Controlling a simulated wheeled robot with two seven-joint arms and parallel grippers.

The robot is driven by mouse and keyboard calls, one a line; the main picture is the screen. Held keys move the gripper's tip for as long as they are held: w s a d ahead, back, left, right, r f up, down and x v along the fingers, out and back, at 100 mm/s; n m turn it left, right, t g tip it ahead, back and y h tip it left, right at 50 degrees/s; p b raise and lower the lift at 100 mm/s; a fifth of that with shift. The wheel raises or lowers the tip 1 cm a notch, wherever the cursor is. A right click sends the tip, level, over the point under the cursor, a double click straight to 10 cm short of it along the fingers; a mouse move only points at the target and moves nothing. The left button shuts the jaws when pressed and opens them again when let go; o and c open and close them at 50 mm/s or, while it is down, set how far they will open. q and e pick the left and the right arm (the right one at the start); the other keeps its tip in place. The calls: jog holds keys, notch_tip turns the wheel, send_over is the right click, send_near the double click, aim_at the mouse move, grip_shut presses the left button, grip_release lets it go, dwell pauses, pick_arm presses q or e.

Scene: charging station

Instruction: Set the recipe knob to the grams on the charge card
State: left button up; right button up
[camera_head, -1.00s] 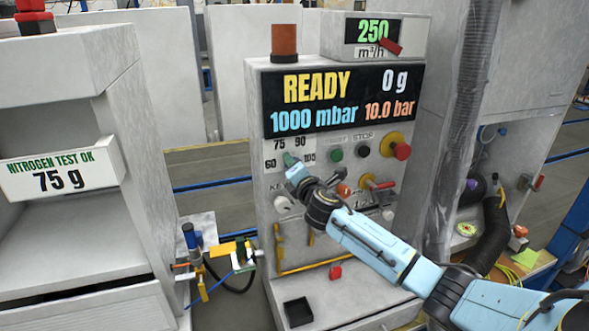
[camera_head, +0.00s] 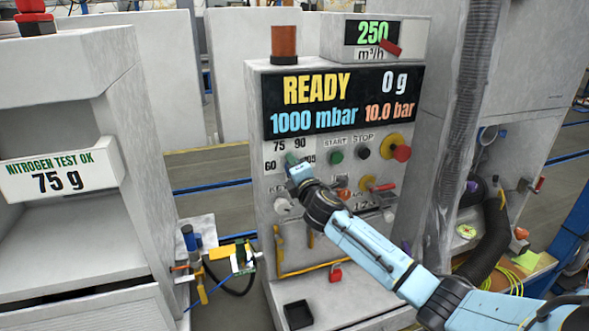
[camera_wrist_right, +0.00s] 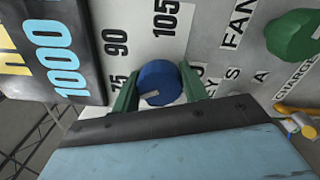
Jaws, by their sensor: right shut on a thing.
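The charge card (camera_head: 62,170) on the left cabinet reads "NITROGEN TEST OK 75 g". The recipe knob (camera_wrist_right: 160,83) is blue with a small grey mark; its exact pointing direction is hard to tell. It sits between the green fingers of my right gripper (camera_wrist_right: 158,88), which is shut on it. In the head view my right gripper (camera_head: 292,162) covers the knob. The scale shows 60, 75 and 90 around it there, with 105 partly covered. The wrist view shows 75, 90 and 105 beside the knob. My left gripper is not in view.
The display (camera_head: 343,101) reads READY, 0 g, 1000 mbar and 10.0 bar. A green START button (camera_head: 336,157), black STOP button (camera_head: 363,152) and red emergency knob (camera_head: 401,153) sit right of my gripper.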

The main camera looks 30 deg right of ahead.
jog(key=o, duration=1)
jog(key=b+v, duration=0.1)
jog(key=v, duration=1.2)
jog(key=shift+s, duration=0.25)
